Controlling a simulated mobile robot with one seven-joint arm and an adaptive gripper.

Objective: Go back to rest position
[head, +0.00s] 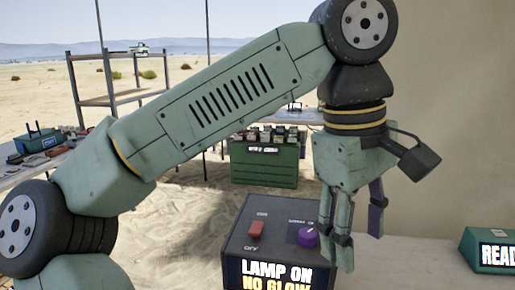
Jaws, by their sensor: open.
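My gripper (350,222) points downward at the right of the head view, with its fingers apart and nothing visible between them. It hangs in front of and partly over the right side of a dark lamp box (240,240). The box has a red switch (256,229), a purple knob (308,236) and a lit label reading "LAMP ON NO GLOW". One finger is close beside the knob in the picture; I cannot tell whether they touch. My arm runs from the lower left up to the top right and bends down to the gripper.
A green crate (265,165) holding several items stands behind on sand. A metal shelf (112,101) is at the back left. A table with a green bin (40,141) is at the far left.

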